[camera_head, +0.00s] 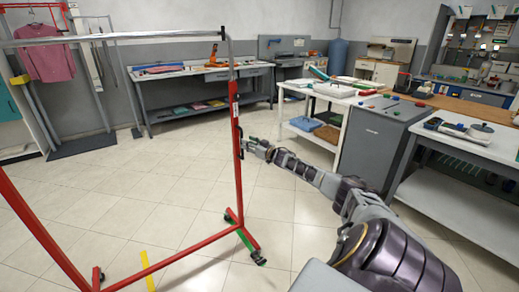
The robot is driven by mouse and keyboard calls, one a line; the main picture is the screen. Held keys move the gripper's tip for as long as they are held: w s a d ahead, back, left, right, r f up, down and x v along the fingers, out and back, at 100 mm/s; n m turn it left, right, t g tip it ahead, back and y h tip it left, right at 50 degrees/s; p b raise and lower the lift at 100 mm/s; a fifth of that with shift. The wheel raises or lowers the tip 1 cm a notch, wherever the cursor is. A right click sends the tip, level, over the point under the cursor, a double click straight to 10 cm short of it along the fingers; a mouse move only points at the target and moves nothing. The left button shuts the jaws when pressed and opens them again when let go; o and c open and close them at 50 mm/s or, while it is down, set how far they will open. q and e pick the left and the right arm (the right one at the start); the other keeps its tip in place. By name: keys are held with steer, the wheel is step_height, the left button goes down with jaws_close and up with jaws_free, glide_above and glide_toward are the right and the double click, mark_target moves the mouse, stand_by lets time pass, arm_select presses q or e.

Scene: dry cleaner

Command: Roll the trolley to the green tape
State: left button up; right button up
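The trolley (237,172) is a tall wheeled garment rack with red uprights, red base bars and a grey top rail, standing upright at the left and centre. A short green strip (244,239) shows against the foot of its right upright, beside a caster; I cannot tell whether it lies on the floor or on the foot. My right gripper (243,148) is at the right upright, about mid-height. Its fingers are small and partly hidden there, so their closure is unclear. My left gripper is not in view.
A yellow tape strip (147,270) lies on the tiled floor under the rack. A grey cabinet (372,150) and a white table (475,150) stand at the right. A workbench (165,88) lines the back wall. The floor between is clear.

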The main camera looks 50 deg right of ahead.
steer(key=s, duration=0.6)
steer(key=shift+s+a, duration=0.25)
steer(key=shift+s, duration=0.1)
stand_by(1.0)
steer(key=shift+s, duration=0.15)
stand_by(0.8)
